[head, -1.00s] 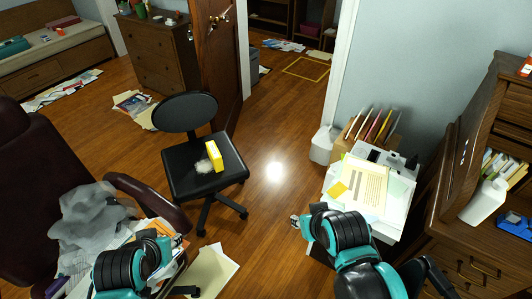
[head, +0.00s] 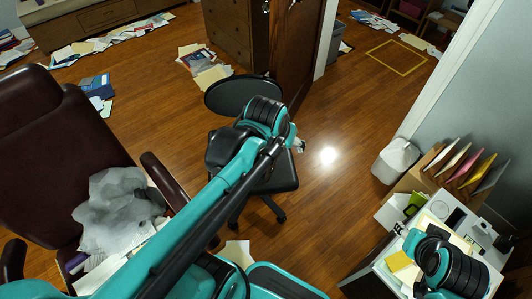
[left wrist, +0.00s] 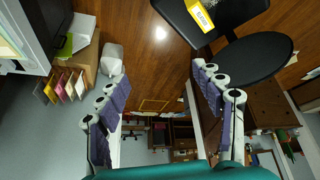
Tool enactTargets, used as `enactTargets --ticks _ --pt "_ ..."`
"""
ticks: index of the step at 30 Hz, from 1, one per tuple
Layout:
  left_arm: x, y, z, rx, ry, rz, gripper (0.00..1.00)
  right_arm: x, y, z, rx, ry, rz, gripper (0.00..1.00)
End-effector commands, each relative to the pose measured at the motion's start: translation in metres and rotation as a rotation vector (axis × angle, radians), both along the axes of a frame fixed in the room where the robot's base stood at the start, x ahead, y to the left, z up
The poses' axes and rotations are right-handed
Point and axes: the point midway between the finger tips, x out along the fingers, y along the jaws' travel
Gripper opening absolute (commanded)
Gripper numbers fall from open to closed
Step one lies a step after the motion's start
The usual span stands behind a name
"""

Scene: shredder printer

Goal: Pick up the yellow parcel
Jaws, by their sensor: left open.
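The yellow parcel (left wrist: 201,15) shows at the top of the left wrist view, with a white label on its side. It rests on the black seat (left wrist: 225,17) of the office chair. In the head view my left arm hides the parcel. My left gripper (head: 297,146) is over the right part of the chair seat in that view. In the left wrist view its fingers (left wrist: 157,85) are spread wide with nothing between them, and the parcel is beyond them. My right gripper (head: 400,232) is by the printer, small and partly hidden, so its jaws cannot be judged.
The chair back (head: 243,95) stands beside my left gripper. A maroon armchair (head: 45,125) with a grey crumpled bag (head: 120,210) is at left. The printer (head: 440,222) and a folder rack (head: 425,180) are at right. The floor (head: 345,120) between chair and rack is clear.

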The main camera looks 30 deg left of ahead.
Motion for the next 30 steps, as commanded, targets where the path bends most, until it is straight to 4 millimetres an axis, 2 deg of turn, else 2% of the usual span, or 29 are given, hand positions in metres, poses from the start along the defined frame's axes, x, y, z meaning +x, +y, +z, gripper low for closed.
enactTargets --ticks 1,5,8,11,16,21,24,27,30 --pt "0.021 0.008 -0.002 -0.008 0.024 0.027 0.67 0.000 0.000 -0.001 0.000 0.000 0.000 0.40" --pt "0.068 0.029 -0.017 -0.029 0.090 0.096 0.67 0.000 0.000 -0.001 0.000 0.000 0.000 0.40" --pt "0.103 0.048 -0.037 -0.046 0.141 0.150 0.67 0.000 0.000 -0.002 0.000 0.000 0.000 0.40" --pt "0.136 0.068 -0.066 -0.062 0.190 0.203 0.67 0.000 0.000 -0.002 0.000 0.000 0.000 0.40" --pt "0.181 0.105 -0.132 -0.091 0.275 0.294 0.67 0.000 0.000 -0.003 0.000 0.000 0.000 0.40" --pt "0.209 0.142 -0.215 -0.120 0.358 0.384 0.67 0.000 0.000 -0.003 0.000 0.000 0.000 0.40" --pt "0.215 0.160 -0.264 -0.135 0.401 0.432 0.67 0.000 0.000 -0.003 0.000 0.000 0.000 0.40" --pt "0.216 0.172 -0.305 -0.147 0.436 0.471 0.67 0.000 0.000 -0.004 0.000 0.000 0.000 0.40" --pt "0.213 0.181 -0.333 -0.156 0.460 0.496 0.67 0.000 0.000 -0.004 0.000 0.000 0.000 0.40"
